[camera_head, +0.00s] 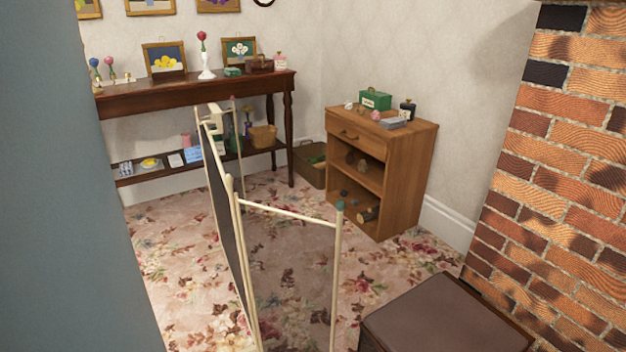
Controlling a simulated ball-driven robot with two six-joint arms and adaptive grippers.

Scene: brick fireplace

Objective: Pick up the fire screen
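The fire screen (224,222) stands upright on the carpet, left of the middle in the head view. It has a cream frame and dark mesh panels. Its long panel runs away from me and is seen almost edge-on. A near side panel turns to the right, and the floor shows through its mesh. The lower end of the near part is cut off by the bottom edge of the picture. Neither of my grippers shows in this view, and nothing is seen touching the screen.
A brown box-like piece (448,318) stands at the lower right, beside the brick fireplace (560,190). A wooden cabinet (408,175) and a dark side table (180,97) with small items stand behind. A large blue-grey surface fills the left edge. Open carpet (290,255) lies between screen and cabinet.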

